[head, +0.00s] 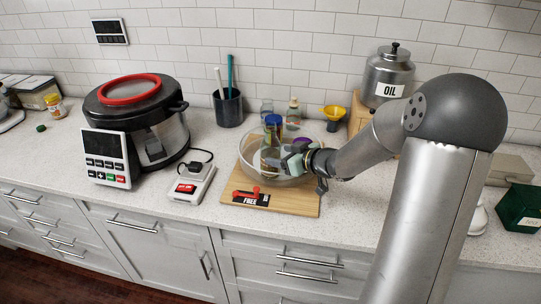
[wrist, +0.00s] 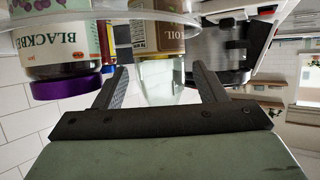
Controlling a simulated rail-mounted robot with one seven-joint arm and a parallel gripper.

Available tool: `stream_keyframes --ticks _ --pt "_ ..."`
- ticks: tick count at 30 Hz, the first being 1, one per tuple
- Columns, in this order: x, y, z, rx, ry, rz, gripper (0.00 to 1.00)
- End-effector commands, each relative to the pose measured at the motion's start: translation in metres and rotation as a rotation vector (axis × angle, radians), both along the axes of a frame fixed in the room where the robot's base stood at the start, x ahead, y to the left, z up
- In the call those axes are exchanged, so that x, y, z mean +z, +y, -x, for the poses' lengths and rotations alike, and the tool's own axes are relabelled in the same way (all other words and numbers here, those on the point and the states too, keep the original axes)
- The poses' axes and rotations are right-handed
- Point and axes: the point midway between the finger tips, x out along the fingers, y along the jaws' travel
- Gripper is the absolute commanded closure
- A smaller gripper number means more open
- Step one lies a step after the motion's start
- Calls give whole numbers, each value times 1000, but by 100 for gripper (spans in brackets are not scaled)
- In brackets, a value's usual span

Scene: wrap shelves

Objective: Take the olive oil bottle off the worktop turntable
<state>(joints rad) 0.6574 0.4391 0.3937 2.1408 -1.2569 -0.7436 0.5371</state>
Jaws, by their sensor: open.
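In the wrist view, which is upside down, a bottle with a brown label ending in "OIL" (wrist: 172,32) and a clear glass upper part faces my gripper (wrist: 163,83). My gripper is open, one finger each side of the clear part in the picture; I cannot tell whether they touch it. In the head view my gripper (head: 287,158) reaches in from the right over the clear-walled turntable (head: 288,180). A glass bottle (head: 268,158) stands just left of it, partly overlapping a blue-capped container (head: 273,122). The wrist base hides the bottle's top.
A purple-lidded blackberry jar (wrist: 55,50) stands close beside one finger. A wooden board (head: 300,203) with a red "FREE" lever (head: 247,194) is under the turntable. Bottles (head: 293,113) and a yellow funnel (head: 333,112) stand behind.

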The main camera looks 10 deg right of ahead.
Motion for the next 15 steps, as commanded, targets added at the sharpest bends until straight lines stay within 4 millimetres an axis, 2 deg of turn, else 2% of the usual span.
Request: stream_keyframes --ticks 7,15 --pt "-13 18 -26 3 1 -1 35" --pt "-15 19 -29 1 0 0 35"
